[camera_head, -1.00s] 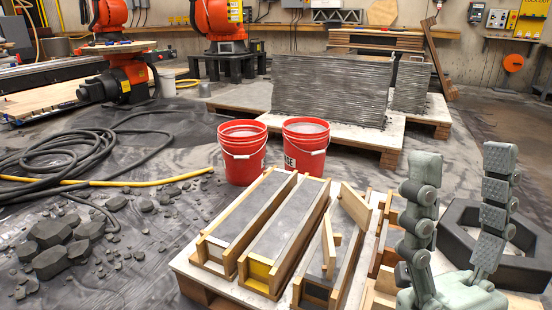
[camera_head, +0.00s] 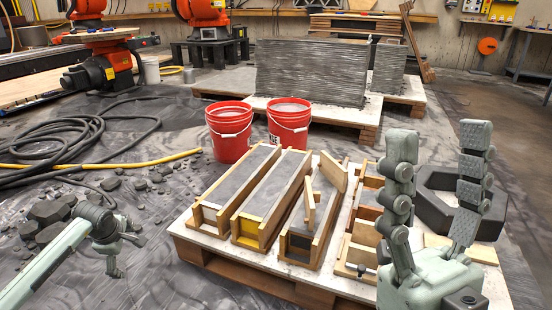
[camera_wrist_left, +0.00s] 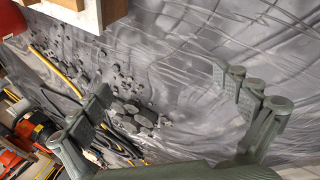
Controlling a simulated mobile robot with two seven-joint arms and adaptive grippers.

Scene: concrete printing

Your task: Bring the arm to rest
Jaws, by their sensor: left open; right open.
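My left gripper (camera_head: 114,236) is in the head view at the lower left, seen from the side over the floor near the grey rubble. Its spread, empty fingers show in the left wrist view (camera_wrist_left: 160,86), with floor sheeting and rubble beyond them. My right gripper (camera_head: 427,160) stands at the right of the head view with its fingers pointing up, wide apart and empty. It hides part of the pallet and of the dark hexagonal ring (camera_head: 433,205) behind it.
A pallet (camera_head: 196,240) holds several wooden moulds (camera_head: 225,188). Two red buckets (camera_head: 230,132) (camera_head: 289,124) stand behind it. Black hoses (camera_head: 75,130) and rubble (camera_head: 50,210) lie at left. A printed concrete wall (camera_head: 312,72) stands farther back.

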